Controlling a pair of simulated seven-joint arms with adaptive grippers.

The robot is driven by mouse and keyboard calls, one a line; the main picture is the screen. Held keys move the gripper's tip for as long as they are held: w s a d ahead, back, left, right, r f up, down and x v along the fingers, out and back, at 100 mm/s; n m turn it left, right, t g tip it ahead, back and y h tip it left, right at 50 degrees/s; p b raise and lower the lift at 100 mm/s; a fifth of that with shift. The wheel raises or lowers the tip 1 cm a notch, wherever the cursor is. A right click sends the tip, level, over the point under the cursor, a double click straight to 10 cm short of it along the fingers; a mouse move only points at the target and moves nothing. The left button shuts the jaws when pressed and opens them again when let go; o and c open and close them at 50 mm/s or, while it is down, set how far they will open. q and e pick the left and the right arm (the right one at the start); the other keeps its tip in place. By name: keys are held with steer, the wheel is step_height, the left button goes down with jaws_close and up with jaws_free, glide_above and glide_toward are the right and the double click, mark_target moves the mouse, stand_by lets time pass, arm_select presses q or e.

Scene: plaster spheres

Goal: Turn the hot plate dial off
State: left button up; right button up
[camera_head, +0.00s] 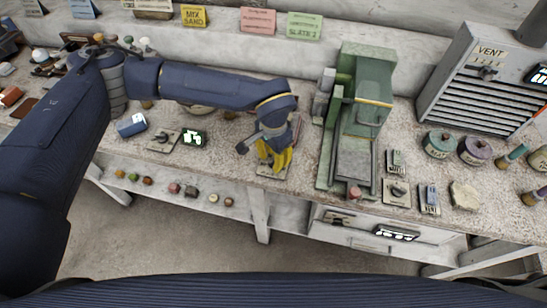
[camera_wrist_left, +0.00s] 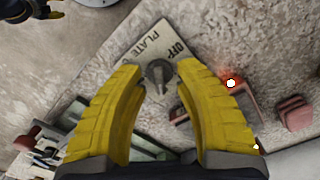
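The hot plate dial (camera_wrist_left: 158,75) is a dark grey knob on a pale plate (camera_wrist_left: 143,50) marked "PLATE" and "OFF" in the left wrist view. I cannot tell surely where its pointer stands. My left gripper (camera_head: 273,158) is over the dial plate (camera_head: 268,174) at the front of the bench. In the left wrist view its yellow fingers (camera_wrist_left: 160,88) are open and apart, one on each side of the knob. They show no clear contact with it. My right gripper (camera_wrist_left: 52,10) seems to show in part at the top left of the wrist view, with dark parts and yellow tips.
A small red light (camera_wrist_left: 231,84) glows near the dial, with a pinkish block (camera_wrist_left: 295,113) beyond. A green machine (camera_head: 362,110) stands right of my left gripper. Switch and dial plates (camera_head: 397,192) lie right of it. A green display (camera_head: 193,138) is at left.

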arm_select(q)
steer(key=shift+o, duration=0.2)
jaws_close()
stand_by(0.5)
